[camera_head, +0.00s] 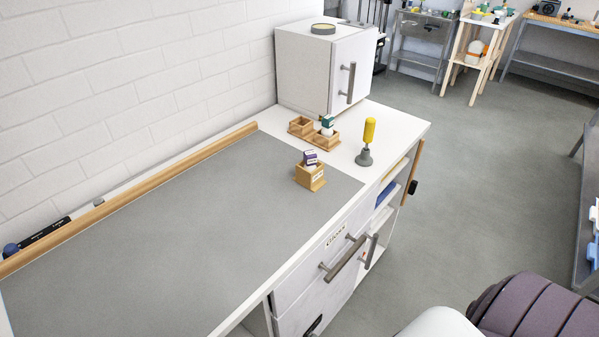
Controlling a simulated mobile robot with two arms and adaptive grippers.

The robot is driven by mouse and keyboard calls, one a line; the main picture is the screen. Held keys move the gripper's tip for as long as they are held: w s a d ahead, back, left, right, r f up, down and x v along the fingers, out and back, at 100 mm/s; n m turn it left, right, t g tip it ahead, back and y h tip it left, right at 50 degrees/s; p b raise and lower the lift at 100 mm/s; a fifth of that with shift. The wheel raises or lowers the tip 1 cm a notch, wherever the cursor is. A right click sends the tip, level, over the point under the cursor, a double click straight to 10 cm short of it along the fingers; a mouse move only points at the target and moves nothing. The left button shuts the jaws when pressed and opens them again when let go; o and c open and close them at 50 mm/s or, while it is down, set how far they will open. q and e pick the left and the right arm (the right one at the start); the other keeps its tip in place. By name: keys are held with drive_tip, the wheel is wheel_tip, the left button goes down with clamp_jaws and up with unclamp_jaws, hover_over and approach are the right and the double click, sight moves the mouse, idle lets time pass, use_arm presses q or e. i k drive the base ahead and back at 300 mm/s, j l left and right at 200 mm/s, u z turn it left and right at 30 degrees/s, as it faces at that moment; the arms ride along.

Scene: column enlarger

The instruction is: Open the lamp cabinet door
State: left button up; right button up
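A white box-shaped cabinet (305,68) stands on the far end of the counter, against the brick wall. I take it for the lamp cabinet, though I see no label on it. Its door (362,62) is on the right-hand face and looks shut. A grey vertical bar handle (348,83) is on that door. A round dark-rimmed disc (323,29) lies on top of the cabinet. Neither of my grippers is in view.
The counter has a grey mat (190,200). Wooden trays (315,132), a yellow-handled tool (368,140) and a small wooden box (310,176) stand before the cabinet. A labelled drawer (325,255) and open shelves are below. Grey floor (470,150) is clear to the right.

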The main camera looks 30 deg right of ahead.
sight(353, 57)
drive_tip(key=z, duration=1.4)
drive_tip(key=i+l+u, duration=0.1)
drive_tip(key=i+l, duration=0.3)
drive_tip(key=l, duration=0.2)
drive_tip(key=i+l+u, duration=0.15)
drive_tip(key=l, duration=0.15)
drive_tip(key=i+l, duration=0.2)
drive_tip(key=l, duration=0.15)
drive_tip(key=i+l+u, duration=0.15)
drive_tip(key=l, duration=0.2)
drive_tip(key=i+l, duration=0.15)
drive_tip(key=l, duration=0.2)
drive_tip(key=j+u, duration=0.05)
